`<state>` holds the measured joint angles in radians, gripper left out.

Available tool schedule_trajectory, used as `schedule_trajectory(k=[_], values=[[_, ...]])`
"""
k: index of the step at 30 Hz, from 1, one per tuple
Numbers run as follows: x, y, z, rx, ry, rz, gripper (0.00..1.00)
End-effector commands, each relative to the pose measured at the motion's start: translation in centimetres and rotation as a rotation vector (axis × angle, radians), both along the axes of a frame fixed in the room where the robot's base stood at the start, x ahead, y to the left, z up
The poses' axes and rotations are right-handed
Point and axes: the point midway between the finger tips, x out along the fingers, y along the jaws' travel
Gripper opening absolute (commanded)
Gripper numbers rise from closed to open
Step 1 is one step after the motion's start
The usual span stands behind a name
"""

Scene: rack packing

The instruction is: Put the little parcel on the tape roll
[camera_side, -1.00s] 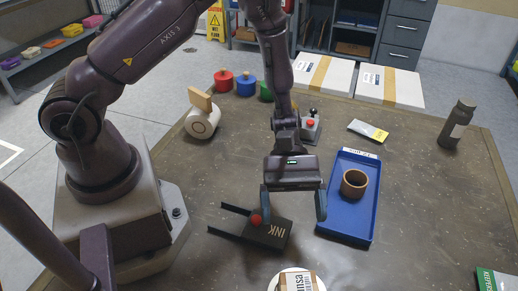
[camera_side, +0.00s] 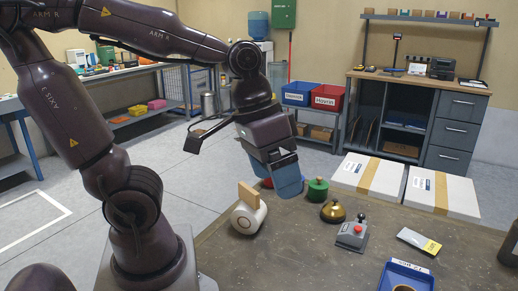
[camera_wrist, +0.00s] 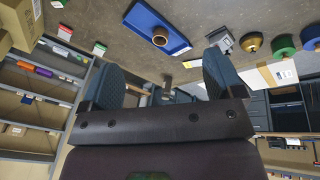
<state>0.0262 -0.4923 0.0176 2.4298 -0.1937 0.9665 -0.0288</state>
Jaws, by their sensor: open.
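My gripper (camera_side: 290,190) is raised over the far side of the table, with blue fingers pointing down. In the wrist view its fingers (camera_wrist: 165,78) are apart with nothing between them. A brown ring (camera_wrist: 160,37), perhaps the tape roll, sits in the blue tray (camera_wrist: 143,24), well away from my fingers; the side view shows only its edge (camera_side: 403,288) at the bottom. I cannot tell which thing is the little parcel.
Two white cartons (camera_side: 370,178) lie at the back. A yellow-and-white packet (camera_side: 419,241) lies on the right. The front middle looks clear.

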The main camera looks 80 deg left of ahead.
Motion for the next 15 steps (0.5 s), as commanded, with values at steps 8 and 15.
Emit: schedule_trajectory(k=[8,15], values=[[-1.6,2.8,2.8,0.195,-0.246,-0.059,0.87],[-1.7,2.9,2.9,0.209,-0.258,-0.062,0.87]])
